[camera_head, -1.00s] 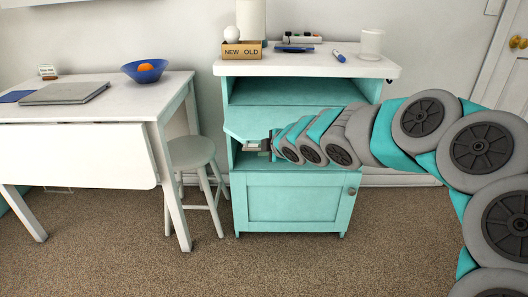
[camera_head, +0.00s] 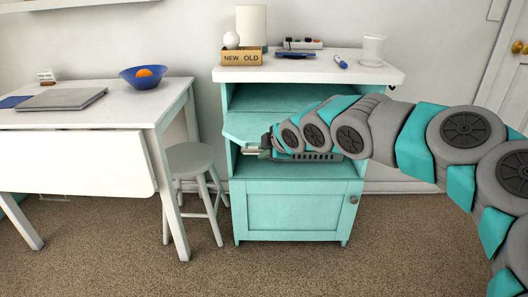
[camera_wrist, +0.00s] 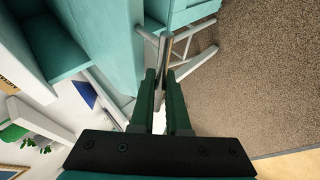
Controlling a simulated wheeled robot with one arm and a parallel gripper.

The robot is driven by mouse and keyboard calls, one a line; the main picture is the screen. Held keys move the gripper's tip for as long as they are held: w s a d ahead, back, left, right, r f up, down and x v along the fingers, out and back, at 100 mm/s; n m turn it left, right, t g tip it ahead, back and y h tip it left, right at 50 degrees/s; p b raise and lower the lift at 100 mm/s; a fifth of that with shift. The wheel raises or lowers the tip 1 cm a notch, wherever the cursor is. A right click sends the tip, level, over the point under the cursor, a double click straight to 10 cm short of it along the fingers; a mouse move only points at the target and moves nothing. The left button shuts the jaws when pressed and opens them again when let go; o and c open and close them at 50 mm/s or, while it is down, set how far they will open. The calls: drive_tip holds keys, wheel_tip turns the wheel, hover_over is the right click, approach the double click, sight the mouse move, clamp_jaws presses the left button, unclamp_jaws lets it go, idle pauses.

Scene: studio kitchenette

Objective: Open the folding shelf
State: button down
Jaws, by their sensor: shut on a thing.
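The folding shelf's teal flap (camera_head: 248,127) juts out from the middle of the teal cabinet (camera_head: 292,213), below the open upper compartment. It looks roughly level or slightly tilted; the exact angle is hard to tell. My gripper (camera_head: 263,144) is at the flap's front edge, and my arm hides much of the flap's right side. In the wrist view, the dark green fingers of my gripper (camera_wrist: 160,73) are closed around a thin grey metal bar handle (camera_wrist: 166,48). The teal panel (camera_wrist: 105,40) fills the area beside it.
A white table (camera_head: 110,112) holds a laptop and a blue bowl (camera_head: 138,82). A grey-white stool (camera_head: 188,158) stands between table and cabinet, close to the gripper's left. The white cabinet top (camera_head: 310,73) holds a box, a cup and small items. Carpet in front is clear.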

drive_tip(key=shift+w+r, duration=0.1)
drive_tip(key=shift+r, duration=0.2)
drive_tip(key=c, duration=0.9)
unclamp_jaws()
drive_tip(key=shift+d, duration=0.1)
drive_tip(key=v, duration=0.7)
drive_tip(key=shift+s, duration=0.4)
drive_tip(key=shift+r, duration=0.15)
drive_tip(key=s+d+f+m+g+h, duration=0.1)
drive_tip(key=s+d+f+m+g, duration=0.2)
drive_tip(key=s, duration=1)
drive_tip(key=s+d+f+m+g+h, duration=0.2)
drive_tip(key=s+d+f+m, duration=0.3)
drive_tip(key=s+m, duration=0.5)
drive_tip(key=s+d+f+m+g+h, duration=0.2)
drive_tip(key=s+d+f+m+g, duration=0.3)
drive_tip(key=s, duration=1.1)
wheel_tip(320, 180, down, 3)
drive_tip(key=shift+f+m, duration=0.1)
drive_tip(key=shift+m, duration=0.8)
